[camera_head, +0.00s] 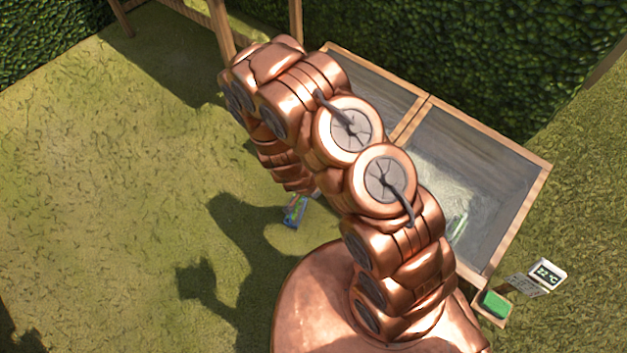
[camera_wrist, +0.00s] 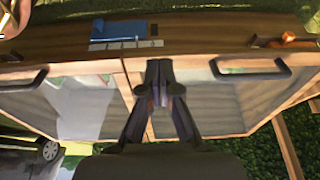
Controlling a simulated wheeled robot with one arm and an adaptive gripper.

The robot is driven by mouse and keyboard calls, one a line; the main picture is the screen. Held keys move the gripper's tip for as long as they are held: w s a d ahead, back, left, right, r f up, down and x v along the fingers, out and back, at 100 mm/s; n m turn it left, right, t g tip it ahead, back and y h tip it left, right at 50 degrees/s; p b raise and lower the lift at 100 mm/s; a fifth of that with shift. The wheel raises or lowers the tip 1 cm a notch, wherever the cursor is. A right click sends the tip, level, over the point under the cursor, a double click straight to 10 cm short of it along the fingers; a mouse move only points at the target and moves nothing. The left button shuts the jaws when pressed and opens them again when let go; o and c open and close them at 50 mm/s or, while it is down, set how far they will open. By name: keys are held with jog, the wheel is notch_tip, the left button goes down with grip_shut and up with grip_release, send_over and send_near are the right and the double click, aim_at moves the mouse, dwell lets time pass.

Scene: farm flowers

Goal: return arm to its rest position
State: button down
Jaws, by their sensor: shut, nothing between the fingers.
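My gripper (camera_wrist: 161,92) shows in the wrist view, with its dark fingers together and nothing between them. It is in front of the wooden-framed glass lids (camera_wrist: 218,100) of a cold frame. I cannot judge the gap between them. In the head view my copper arm rises from its round base, bends at the top and hangs down on the left. The gripper itself cannot be made out there.
The cold frame (camera_head: 545,172) stands right of my arm, against a hedge (camera_head: 450,50). A small temperature display (camera_head: 547,273) and a green pad (camera_head: 494,304) are at its near corner. A small blue-green object (camera_head: 294,212) is below the arm's end. Open grass (camera_head: 90,170) lies left.

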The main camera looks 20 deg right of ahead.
jog(key=shift+a+r, duration=0.1)
jog(key=s+a+r+n+g+y, duration=0.1)
jog(key=s+a+r+n+y, duration=0.15)
jog(key=r, duration=0.95)
jog(key=s+a+r+n+g+y, duration=0.2)
jog(key=r+n, duration=0.1)
jog(key=r, duration=1)
jog(key=s+d+r+n+g+h, duration=0.1)
jog(key=s+d+r+n, duration=0.2)
jog(key=s+r, duration=0.55)
jog(key=s+d+r+n+g, duration=0.1)
jog(key=s+d+r+n, duration=0.2)
jog(key=s+r, duration=0.6)
notch_tip(320, 180, up, 24)
jog(key=s+p, duration=0.3)
jog(key=p, duration=2)
jog(key=shift+d+t, duration=0.25)
jog(key=shift+t, duration=0.15)
jog(key=shift+w, duration=0.1)
